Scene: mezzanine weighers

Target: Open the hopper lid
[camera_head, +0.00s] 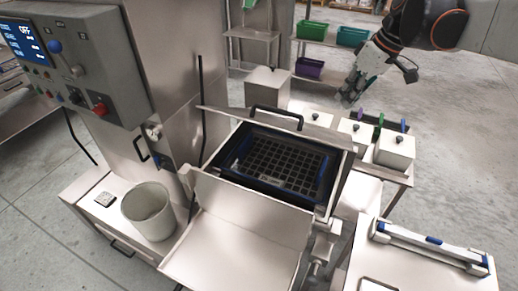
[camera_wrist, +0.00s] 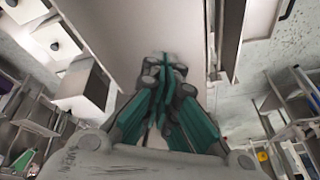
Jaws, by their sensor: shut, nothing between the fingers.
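The steel hopper (camera_head: 212,188) stands open at the centre of the head view, with a black grid (camera_head: 285,160) visible inside. Its lid (camera_head: 325,136) appears raised at the back edge, seen nearly edge-on, with a black bar handle (camera_head: 276,112) on top. My gripper (camera_head: 350,94) is at the upper right, beyond the lid and apart from it in the head view. In the wrist view my gripper (camera_wrist: 165,68) has its green-sided fingers together and empty, in front of a broad pale panel (camera_wrist: 125,30); whether they touch it I cannot tell.
A control cabinet (camera_head: 110,45) stands at the left, with a grey bucket (camera_head: 150,210) below. Lidded steel containers (camera_head: 394,150) stand right of the hopper. A side table (camera_head: 425,265) is at lower right. Open floor (camera_head: 465,130) lies at the right.

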